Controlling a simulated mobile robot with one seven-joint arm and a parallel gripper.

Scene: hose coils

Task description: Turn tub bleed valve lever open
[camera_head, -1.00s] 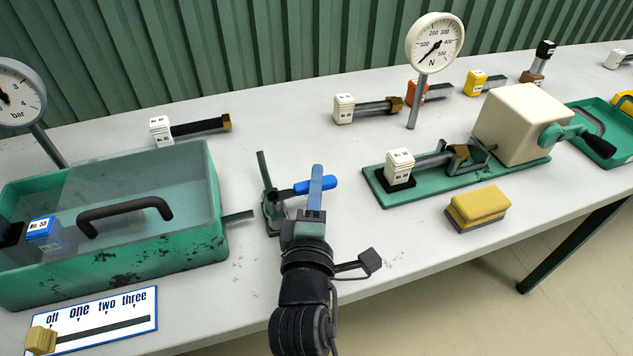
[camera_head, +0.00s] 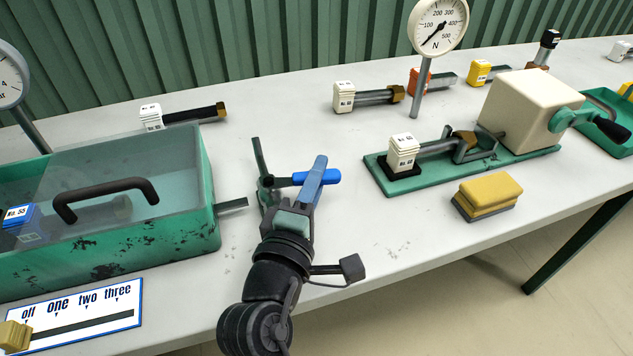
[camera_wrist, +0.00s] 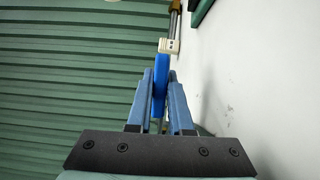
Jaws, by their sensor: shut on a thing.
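The bleed valve's blue lever (camera_head: 328,177) sits beside the green tub (camera_head: 150,245), to the right of the tub's outlet pipe. The lever points to the right in the head view. My gripper (camera_head: 317,176) is shut on the blue lever, and its blue fingers cross it. In the wrist view the lever (camera_wrist: 160,78) stands between the two fingers of my gripper (camera_wrist: 159,90). The green valve body (camera_head: 267,185) is partly hidden behind my gripper. The tub has a clear lid with a dark handle (camera_head: 105,193) and holds a blue-tagged hose.
A scale plate (camera_head: 85,310) with a tan slider lies in front of the tub. A green pull rig (camera_head: 450,165) and a yellow sponge block (camera_head: 487,197) are at the right. Hose pieces (camera_head: 375,97) lie behind. The table between them is clear.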

